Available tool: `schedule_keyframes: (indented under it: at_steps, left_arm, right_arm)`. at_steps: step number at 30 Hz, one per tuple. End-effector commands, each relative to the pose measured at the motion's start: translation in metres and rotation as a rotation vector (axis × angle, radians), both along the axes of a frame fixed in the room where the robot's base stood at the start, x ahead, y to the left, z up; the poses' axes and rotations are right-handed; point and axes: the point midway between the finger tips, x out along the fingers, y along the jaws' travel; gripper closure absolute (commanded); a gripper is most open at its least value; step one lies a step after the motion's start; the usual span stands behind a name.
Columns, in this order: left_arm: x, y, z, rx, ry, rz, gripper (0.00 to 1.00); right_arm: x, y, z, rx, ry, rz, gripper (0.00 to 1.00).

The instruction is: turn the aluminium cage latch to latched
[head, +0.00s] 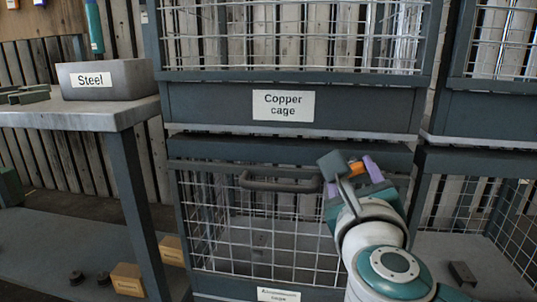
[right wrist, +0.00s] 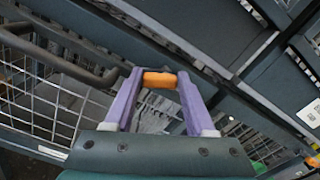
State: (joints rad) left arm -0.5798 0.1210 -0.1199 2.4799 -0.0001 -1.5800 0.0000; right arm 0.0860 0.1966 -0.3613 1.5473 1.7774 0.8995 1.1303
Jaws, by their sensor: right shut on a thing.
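The lower wire-mesh cage (head: 282,295) stands under the copper cage; its small label is only partly legible but seems to begin with A. Its orange latch (head: 356,169) shows at the upper right of the cage front, right of the dark handle (head: 280,184). My right gripper (head: 354,174) is there, its purple fingers on both sides of the latch. In the right wrist view the orange latch (right wrist: 160,80) lies between the two fingertips, and the jaws are shut on it. The gripper partly hides the latch's mount, so I cannot tell its turned position. My left gripper is out of view.
The copper cage (head: 290,108) sits directly above. A table (head: 90,115) with a steel bin (head: 120,80) stands at the left. Another cage stands close on the right with a dark block (head: 462,273) in it. Small boxes (head: 127,279) lie low at the left.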

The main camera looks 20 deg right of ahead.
Motion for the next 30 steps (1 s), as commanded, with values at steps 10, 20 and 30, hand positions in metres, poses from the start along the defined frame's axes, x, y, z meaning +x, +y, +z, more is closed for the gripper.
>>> schedule_keyframes:
  at_steps: [10,20,30]
  left_arm:
    - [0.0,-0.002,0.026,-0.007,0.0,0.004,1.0]
    - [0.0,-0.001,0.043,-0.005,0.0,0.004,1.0]
    - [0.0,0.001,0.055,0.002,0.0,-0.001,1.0]
  right_arm:
    - [0.0,0.0,0.0,-0.279,0.176,0.001,1.0]
    - [-0.001,-0.001,-0.003,-0.548,0.338,0.002,1.0]
    - [-0.001,-0.002,-0.006,-0.79,0.486,0.003,1.0]
